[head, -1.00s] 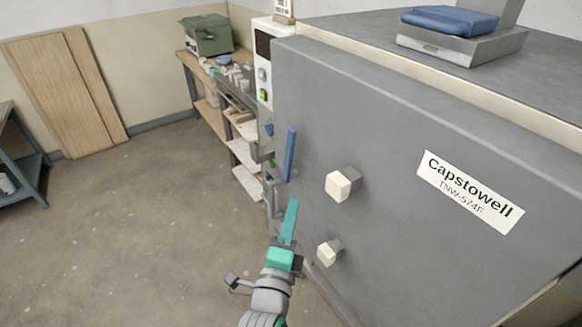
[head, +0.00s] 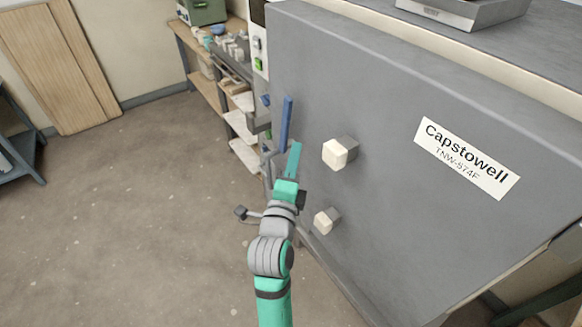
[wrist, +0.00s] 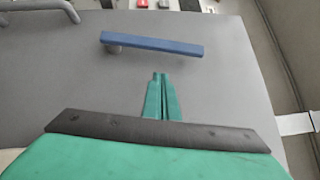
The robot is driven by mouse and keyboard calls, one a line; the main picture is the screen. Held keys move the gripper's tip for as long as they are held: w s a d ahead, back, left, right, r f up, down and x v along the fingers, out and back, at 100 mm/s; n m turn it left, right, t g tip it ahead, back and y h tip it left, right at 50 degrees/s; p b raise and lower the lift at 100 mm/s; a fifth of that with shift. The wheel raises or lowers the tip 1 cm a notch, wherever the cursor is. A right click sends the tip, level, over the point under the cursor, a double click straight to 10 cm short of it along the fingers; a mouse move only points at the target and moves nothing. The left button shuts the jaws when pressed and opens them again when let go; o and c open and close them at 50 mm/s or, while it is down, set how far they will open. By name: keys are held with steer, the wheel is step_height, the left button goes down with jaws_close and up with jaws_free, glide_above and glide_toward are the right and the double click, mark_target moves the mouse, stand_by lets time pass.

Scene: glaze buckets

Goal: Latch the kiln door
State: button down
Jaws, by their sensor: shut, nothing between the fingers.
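The kiln door (head: 400,160) is a large grey panel with a "Capstowell TNW-574F" label. It looks closed, but I cannot tell whether it is latched. A blue bar handle (head: 286,122) stands upright near the door's left edge in the head view. In the wrist view the blue handle (wrist: 150,45) lies crosswise on a short post. My gripper (head: 295,148) is shut and empty, just below and right of the blue handle in the head view. In the wrist view my gripper (wrist: 160,78) shows closed green fingertips below the handle, apart from it.
Two pale blocks, an upper one (head: 336,154) and a lower one (head: 323,222), stick out from the door right of my gripper. A grey bar handle (wrist: 45,12) shows at the wrist view's top left. A workbench (head: 215,60) stands behind.

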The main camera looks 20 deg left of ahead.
mark_target(287, 137)
steer(key=shift+w+a+r, duration=0.15)
steer(key=shift+w+a, duration=0.45)
steer(key=shift+w, duration=0.2)
steer(key=shift+w+a+r, duration=0.2)
steer(key=shift+w+a, duration=0.35)
steer(key=shift+w, duration=0.3)
steer(key=shift+w+a+r, duration=0.15)
steer(key=shift+w+a, duration=0.45)
steer(key=shift+w, duration=0.2)
steer(key=shift+w+d+r, duration=0.1)
